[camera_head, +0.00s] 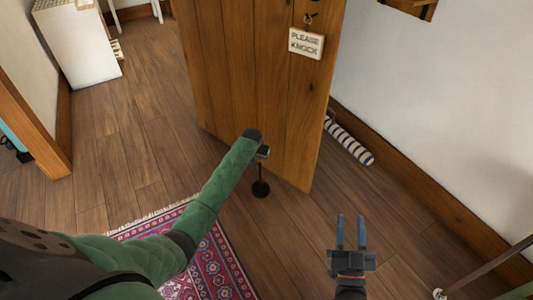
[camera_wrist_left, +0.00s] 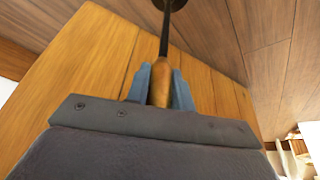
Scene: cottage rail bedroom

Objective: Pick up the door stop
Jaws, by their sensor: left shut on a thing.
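The door stop has a wooden handle (camera_wrist_left: 161,84), a thin black rod and a round dark base (camera_head: 261,188). My left gripper (camera_head: 263,153) is shut on the wooden handle, with its blue fingers on either side of it in the left wrist view (camera_wrist_left: 162,76). The base is below the gripper in the head view, beside the door's lower edge; I cannot tell whether it touches the floor. My right gripper (camera_head: 350,233) is open and empty, in front of the door to the right, with its two blue fingers apart.
The wooden door (camera_head: 245,75) stands open behind the left gripper, with a "please knock" sign (camera_head: 306,42). A striped roll (camera_head: 349,141) lies by the right wall. A patterned rug (camera_head: 205,262) lies under my left arm. Wooden floor is clear in the middle right.

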